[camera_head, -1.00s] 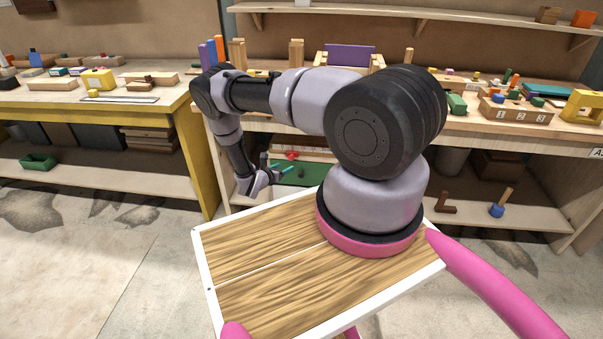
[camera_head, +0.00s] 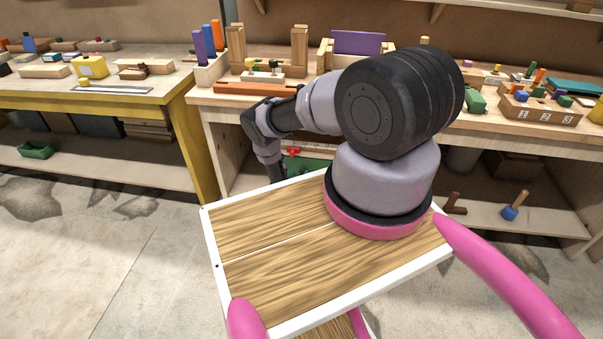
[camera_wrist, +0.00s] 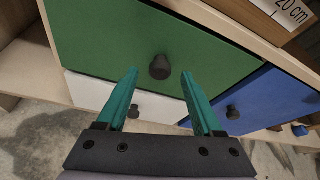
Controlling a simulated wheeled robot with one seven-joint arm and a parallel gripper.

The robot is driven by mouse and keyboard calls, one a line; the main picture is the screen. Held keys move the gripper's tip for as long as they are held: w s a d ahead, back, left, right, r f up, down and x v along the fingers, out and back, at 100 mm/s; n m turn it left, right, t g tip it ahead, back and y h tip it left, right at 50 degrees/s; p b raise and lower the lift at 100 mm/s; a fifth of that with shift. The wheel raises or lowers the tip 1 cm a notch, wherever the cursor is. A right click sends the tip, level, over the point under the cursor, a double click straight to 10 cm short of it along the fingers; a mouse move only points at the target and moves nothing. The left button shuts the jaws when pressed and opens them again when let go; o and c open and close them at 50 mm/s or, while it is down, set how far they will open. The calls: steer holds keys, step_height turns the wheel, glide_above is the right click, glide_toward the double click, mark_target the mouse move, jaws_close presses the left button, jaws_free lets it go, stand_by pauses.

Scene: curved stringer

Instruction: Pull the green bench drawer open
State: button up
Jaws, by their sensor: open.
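The green bench drawer (camera_wrist: 120,35) fills the upper middle of the wrist view, with a dark round knob (camera_wrist: 160,67) near its lower middle. Its front looks flush with the bench. My gripper (camera_wrist: 164,74) has two teal fingers, spread apart and empty. The fingertips point at the drawer front, with the knob between their lines and just beyond them; I cannot tell whether they reach around it. In the head view, a little of the green front (camera_head: 308,165) shows behind my arm, and my gripper is hidden there.
A white drawer (camera_wrist: 95,92) lies below the green one. A blue drawer (camera_wrist: 270,98) with its own dark knob (camera_wrist: 232,112) is at the right. The bench top (camera_head: 215,97) above carries wooden blocks and trays. A yellow-framed bench (camera_head: 190,150) stands to the left.

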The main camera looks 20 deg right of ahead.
mark_target(301, 172)
steer(key=shift+x, duration=1.7)
jaws_close()
